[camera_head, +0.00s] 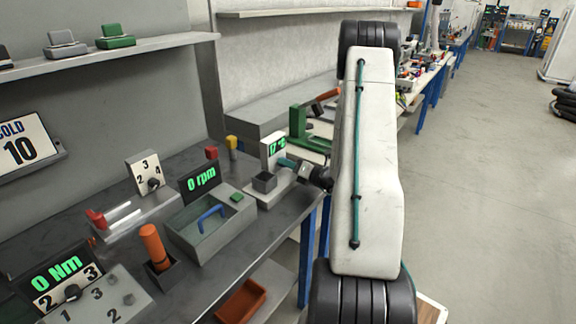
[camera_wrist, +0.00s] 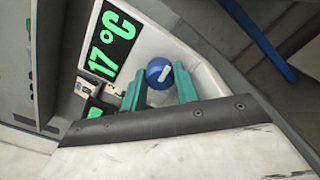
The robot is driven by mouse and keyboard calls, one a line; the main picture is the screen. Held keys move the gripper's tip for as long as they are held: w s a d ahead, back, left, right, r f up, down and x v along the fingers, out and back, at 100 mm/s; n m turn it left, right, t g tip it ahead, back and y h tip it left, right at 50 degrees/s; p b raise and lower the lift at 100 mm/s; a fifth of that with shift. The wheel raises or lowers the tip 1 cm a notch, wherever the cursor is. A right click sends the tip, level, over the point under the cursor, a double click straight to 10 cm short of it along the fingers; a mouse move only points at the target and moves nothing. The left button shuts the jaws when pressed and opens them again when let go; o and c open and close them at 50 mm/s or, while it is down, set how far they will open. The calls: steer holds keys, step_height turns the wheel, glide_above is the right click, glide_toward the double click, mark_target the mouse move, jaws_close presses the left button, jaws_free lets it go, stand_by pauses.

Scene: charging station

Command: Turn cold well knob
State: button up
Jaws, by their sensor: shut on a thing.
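The cold well is a light grey unit (camera_head: 262,192) with a green 17 °C display (camera_head: 275,147) at the right end of the bench; the display also shows in the wrist view (camera_wrist: 106,42). Its round blue knob (camera_wrist: 159,72) has a white pointer mark that lies tilted. My gripper (camera_wrist: 160,84) has its teal fingers on both sides of the knob and is shut on it. In the head view, my gripper (camera_head: 289,165) reaches the unit's right side, and the knob is hidden there. A sign reading COLD 10 (camera_head: 22,148) is on the left wall.
A green stand (camera_head: 299,130) is behind my gripper. Open floor lies to the right.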

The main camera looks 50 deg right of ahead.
steer(key=shift+m, duration=1.1)
steer(key=o, duration=1)
